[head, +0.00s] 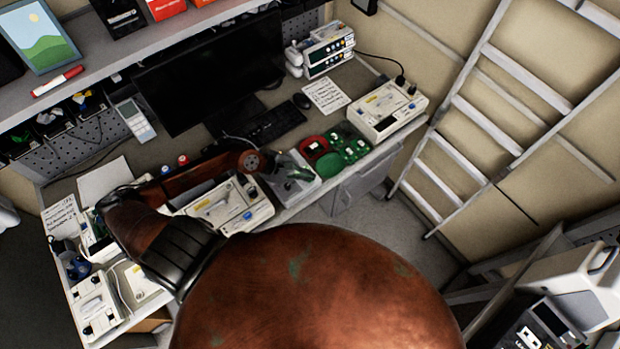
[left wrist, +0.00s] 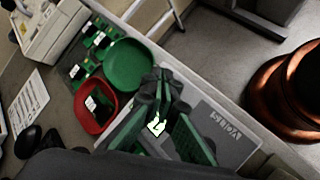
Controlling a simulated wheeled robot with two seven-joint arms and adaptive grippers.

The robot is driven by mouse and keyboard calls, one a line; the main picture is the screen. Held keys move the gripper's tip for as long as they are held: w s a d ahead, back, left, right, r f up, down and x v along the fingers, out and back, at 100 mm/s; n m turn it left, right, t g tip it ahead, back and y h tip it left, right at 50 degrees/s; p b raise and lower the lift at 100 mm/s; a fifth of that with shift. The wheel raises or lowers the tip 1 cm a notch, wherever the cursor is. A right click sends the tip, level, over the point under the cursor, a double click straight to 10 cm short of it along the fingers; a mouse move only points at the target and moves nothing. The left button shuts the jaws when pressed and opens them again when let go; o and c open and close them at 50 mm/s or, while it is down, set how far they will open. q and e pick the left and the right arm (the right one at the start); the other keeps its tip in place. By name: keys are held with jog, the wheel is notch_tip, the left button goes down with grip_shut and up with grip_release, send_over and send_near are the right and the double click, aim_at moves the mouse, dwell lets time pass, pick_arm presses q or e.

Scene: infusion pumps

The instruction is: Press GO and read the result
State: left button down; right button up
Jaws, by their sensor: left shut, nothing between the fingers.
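My left gripper (head: 283,168) is shut and empty over a light grey device (head: 303,190) near the front edge of the bench. No GO label or result can be read in either view. I cannot tell whether the fingertips touch the device. My right gripper is not in view.
White pump units (head: 388,110) stand at the right, with another (head: 235,205) left of the gripper. A monitor (head: 210,75) and keyboard (head: 270,125) are behind.

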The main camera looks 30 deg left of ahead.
pick_arm(q)
jog(key=shift+f+b, duration=0.4)
jog(key=shift+b, duration=0.05)
dwell(0.3)
jog(key=shift+r, duration=0.15)
jog(key=shift+r+p, duration=0.45)
jog(key=shift+r, duration=0.25)
jog(key=shift+r, duration=0.1)
jog(key=shift+r+p, duration=1.5)
jog(key=shift+r, duration=0.9)
